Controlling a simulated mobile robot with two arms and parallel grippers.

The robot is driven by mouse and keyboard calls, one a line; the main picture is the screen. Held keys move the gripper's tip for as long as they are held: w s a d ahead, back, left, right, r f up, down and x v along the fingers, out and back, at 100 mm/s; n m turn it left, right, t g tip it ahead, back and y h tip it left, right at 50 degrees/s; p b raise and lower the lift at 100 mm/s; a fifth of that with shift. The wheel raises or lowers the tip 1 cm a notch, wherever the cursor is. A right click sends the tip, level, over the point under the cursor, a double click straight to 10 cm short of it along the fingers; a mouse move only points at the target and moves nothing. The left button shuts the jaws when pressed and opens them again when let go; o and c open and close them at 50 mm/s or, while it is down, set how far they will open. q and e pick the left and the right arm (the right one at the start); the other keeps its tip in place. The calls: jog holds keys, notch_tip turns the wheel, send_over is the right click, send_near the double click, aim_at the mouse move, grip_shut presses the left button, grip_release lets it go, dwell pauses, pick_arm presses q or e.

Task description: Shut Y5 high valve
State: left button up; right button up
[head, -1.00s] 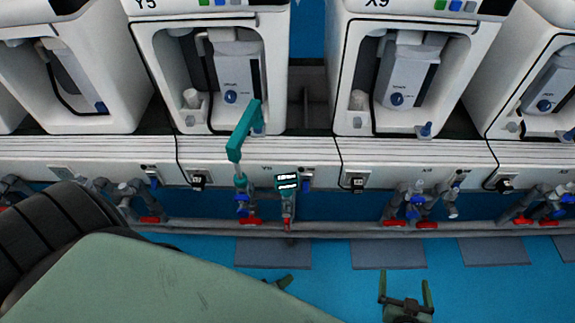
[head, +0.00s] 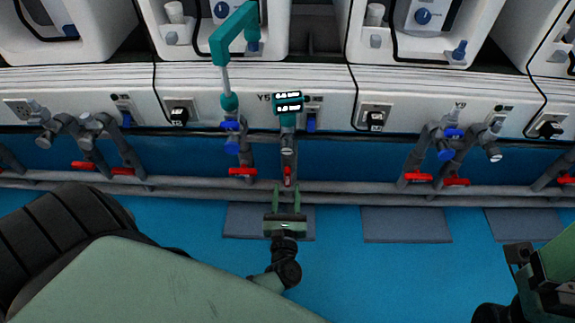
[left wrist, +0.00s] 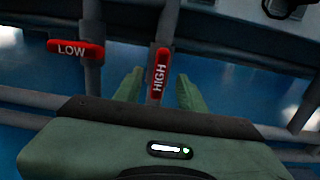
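The Y5 high valve's red handle (head: 287,176) stands upright, in line with its pipe, below the teal digital gauge. In the left wrist view it reads HIGH (left wrist: 160,75). My left gripper (head: 287,198) is open just below and in front of it. In the left wrist view the handle shows between the two spread green fingers (left wrist: 157,92), with room on both sides; I cannot tell how deep it is between them. The red LOW handle (left wrist: 75,49) lies crosswise on the pipe to the left.
A teal gauge (head: 288,104) and a teal bent arm (head: 236,34) rise above the Y5 pipes. Neighbouring valve sets (head: 437,150) stand left and right. Grey horizontal pipes (head: 370,190) run along the wall. The blue floor (head: 350,280) in front is clear.

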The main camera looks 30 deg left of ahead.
aim_at(287, 179)
pick_arm(q)
jog(key=b+x, duration=0.1)
jog(key=x, duration=0.5)
jog(key=shift+d, duration=0.1)
grip_shut()
